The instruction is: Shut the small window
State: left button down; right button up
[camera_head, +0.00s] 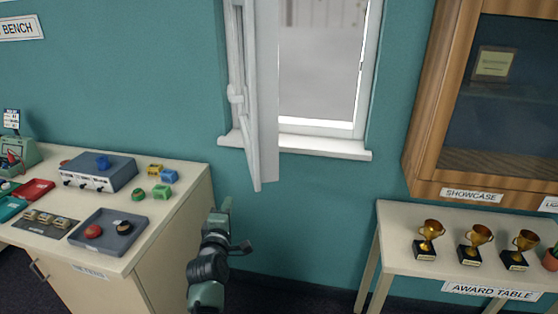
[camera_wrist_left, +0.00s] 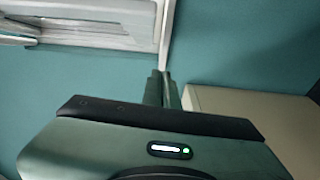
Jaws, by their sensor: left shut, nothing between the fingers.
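My left gripper (camera_head: 223,206) is shut and empty, below and slightly left of the sash's lower corner. In the left wrist view, the shut fingertips (camera_wrist_left: 163,75) overlap the lower end of a white upright strip (camera_wrist_left: 166,38), probably the sash edge. I cannot tell whether they touch. My right gripper is not in view.
A workbench (camera_head: 170,212) with a control box (camera_head: 95,172) and small toys stands left of my left arm. An award table (camera_head: 395,235) with trophies is at the right, below a wooden showcase (camera_head: 425,110). The wall below the window is clear.

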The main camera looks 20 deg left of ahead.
pick_arm(q)
jog(key=w+a+r+p, duration=0.1)
jog(key=w+p, duration=0.3)
jog(key=w, duration=0.7)
jog(key=shift+w+r+n+y, duration=0.3)
jog(key=shift+w+r, duration=0.05)
jog(key=shift+r, duration=0.4)
jog(key=shift+a, duration=0.1)
